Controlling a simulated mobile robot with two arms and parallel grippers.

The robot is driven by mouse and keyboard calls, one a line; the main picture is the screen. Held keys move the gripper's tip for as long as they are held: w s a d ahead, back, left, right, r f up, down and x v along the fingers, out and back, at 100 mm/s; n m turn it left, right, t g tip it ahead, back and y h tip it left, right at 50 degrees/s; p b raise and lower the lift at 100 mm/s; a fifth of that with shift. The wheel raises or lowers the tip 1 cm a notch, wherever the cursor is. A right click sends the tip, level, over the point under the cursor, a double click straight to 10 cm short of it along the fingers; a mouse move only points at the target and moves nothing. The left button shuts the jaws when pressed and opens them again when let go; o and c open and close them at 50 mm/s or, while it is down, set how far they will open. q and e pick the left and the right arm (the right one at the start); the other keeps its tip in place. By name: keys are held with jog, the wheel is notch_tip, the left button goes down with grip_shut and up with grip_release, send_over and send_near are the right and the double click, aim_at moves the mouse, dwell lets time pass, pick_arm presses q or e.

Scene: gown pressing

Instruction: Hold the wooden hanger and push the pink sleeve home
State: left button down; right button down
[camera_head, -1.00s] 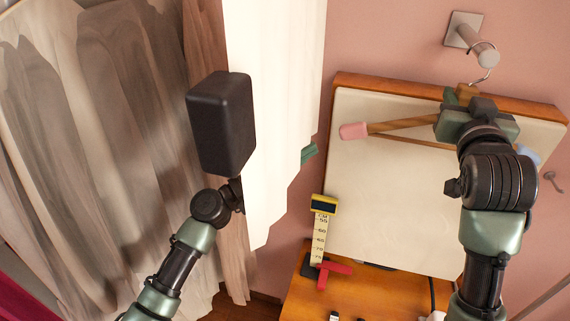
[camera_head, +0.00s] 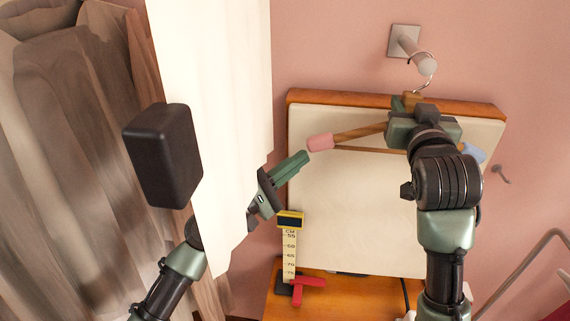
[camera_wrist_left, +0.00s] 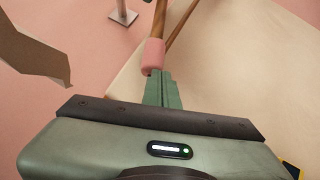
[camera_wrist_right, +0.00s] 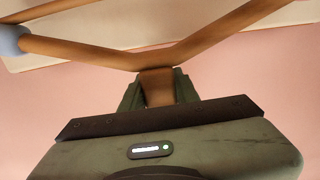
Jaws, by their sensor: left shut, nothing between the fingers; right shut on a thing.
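The wooden hanger (camera_head: 358,132) hangs by a hook from a wall peg, in front of a pale board. My right gripper (camera_wrist_right: 157,88) is shut on its middle block, just below the hook; the right gripper also shows in the head view (camera_head: 410,112). The pink sleeve (camera_head: 320,142) sits on the hanger's left end and also shows in the left wrist view (camera_wrist_left: 153,56). My left gripper (camera_head: 304,158) is shut and empty, its fingertips at the sleeve's outer end. I cannot tell whether they touch. A blue sleeve (camera_head: 473,152) is on the right end, partly hidden by my right arm.
White cloth (camera_head: 215,90) hangs at the left, partly in front of my left arm, with grey-brown curtains (camera_head: 60,150) beyond. The wall peg (camera_head: 415,50) is above the board (camera_head: 340,225).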

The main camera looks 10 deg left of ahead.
pick_arm(q)
jog(key=shift+d+r, duration=0.35)
jog(key=shift+d, duration=0.4)
pick_arm(e)
jog(key=shift+f, duration=0.1)
pick_arm(q)
jog(key=shift+a, duration=0.15)
jog(key=w+a+v, duration=0.1)
jog(key=w+v, duration=0.1)
jog(key=v, duration=1.1)
jog(key=shift+a+f, duration=0.3)
jog(key=shift+w, duration=0.1)
pick_arm(e)
jog(key=c, duration=1)
grip_release()
